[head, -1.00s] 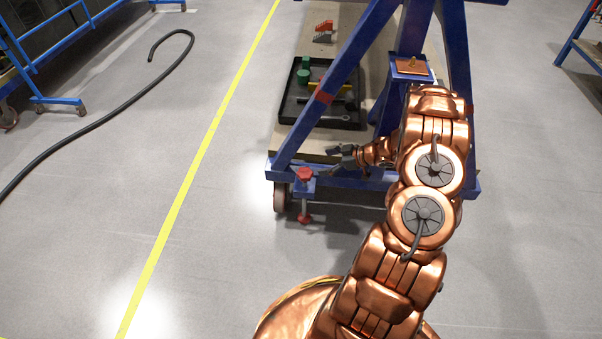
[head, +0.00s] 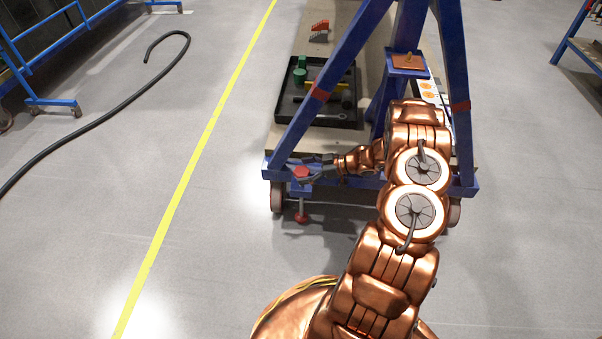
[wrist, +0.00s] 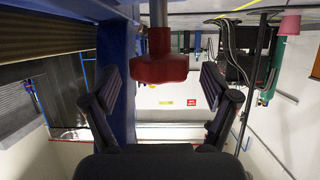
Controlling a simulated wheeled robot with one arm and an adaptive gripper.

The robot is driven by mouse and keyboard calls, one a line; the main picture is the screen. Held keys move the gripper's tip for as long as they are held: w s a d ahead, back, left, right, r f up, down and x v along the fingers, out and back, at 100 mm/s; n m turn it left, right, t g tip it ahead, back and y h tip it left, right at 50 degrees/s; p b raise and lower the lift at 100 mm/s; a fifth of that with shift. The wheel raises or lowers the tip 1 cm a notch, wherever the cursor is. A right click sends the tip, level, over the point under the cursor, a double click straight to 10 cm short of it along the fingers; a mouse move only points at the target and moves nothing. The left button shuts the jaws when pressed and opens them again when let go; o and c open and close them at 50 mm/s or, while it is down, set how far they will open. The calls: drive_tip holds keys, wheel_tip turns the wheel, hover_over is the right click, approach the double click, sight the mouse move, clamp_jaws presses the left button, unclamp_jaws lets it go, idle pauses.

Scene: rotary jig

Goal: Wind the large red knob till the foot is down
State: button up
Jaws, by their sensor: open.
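The large red knob (head: 301,172) sits at the front left corner of the blue frame. Below it a threaded stem ends in a red foot (head: 301,217) close to the floor; I cannot tell whether it touches. My gripper (head: 311,169) reaches the knob from the right, its dark fingers open. In the wrist view the knob (wrist: 160,68) lies between the two open fingers (wrist: 162,85), near their tips, with a gap on each side. The grey stem (wrist: 160,40) runs upward from the knob there.
The blue wheeled frame (head: 322,92) stands over a deck with a black tray (head: 290,112) of green and yellow parts. A caster (head: 277,197) is left of the foot. A black hose (head: 95,118) and yellow line (head: 195,160) lie left. The floor in front is clear.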

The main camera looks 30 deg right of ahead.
drive_tip(key=shift+w+a+f, duration=0.2)
drive_tip(key=shift+w+a, duration=0.15)
drive_tip(key=shift+a, duration=0.1)
drive_tip(key=c, duration=1.2)
